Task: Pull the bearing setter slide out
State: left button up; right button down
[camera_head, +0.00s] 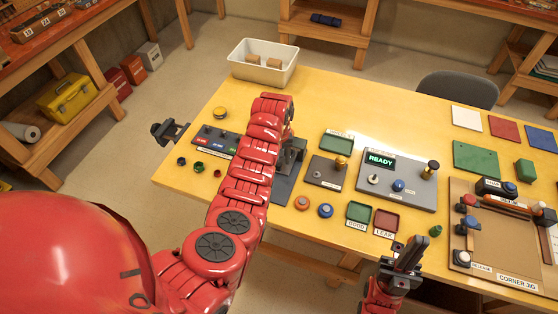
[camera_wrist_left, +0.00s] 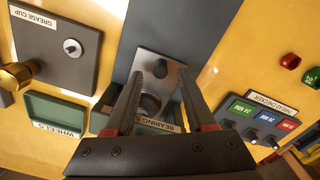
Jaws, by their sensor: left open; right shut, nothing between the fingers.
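The bearing setter is partly hidden by my left arm in the head view, where its dark grey base (camera_head: 283,190) shows. In the left wrist view I see its dark base strip (camera_wrist_left: 185,25), a silver plate (camera_wrist_left: 148,62) with dark round parts (camera_wrist_left: 160,68), and a label partly covered by the gripper. My left gripper (camera_wrist_left: 160,78) is open, its two fingers on either side of the silver plate's middle. Whether they touch anything I cannot tell. My right gripper (camera_head: 408,252) is shut and empty near the table's front edge.
The grease cup plate (camera_wrist_left: 60,45) and green wheels tray (camera_wrist_left: 55,112) lie on one side, a checker panel with coloured labels (camera_wrist_left: 260,118) on the other. A grey READY console (camera_head: 400,190) and corner jig (camera_head: 500,265) stand right. A white bin (camera_head: 262,72) is at the back.

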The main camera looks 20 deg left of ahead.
pick_arm(q)
jog(key=shift+f, duration=1.05)
grip_shut()
dwell(0.8)
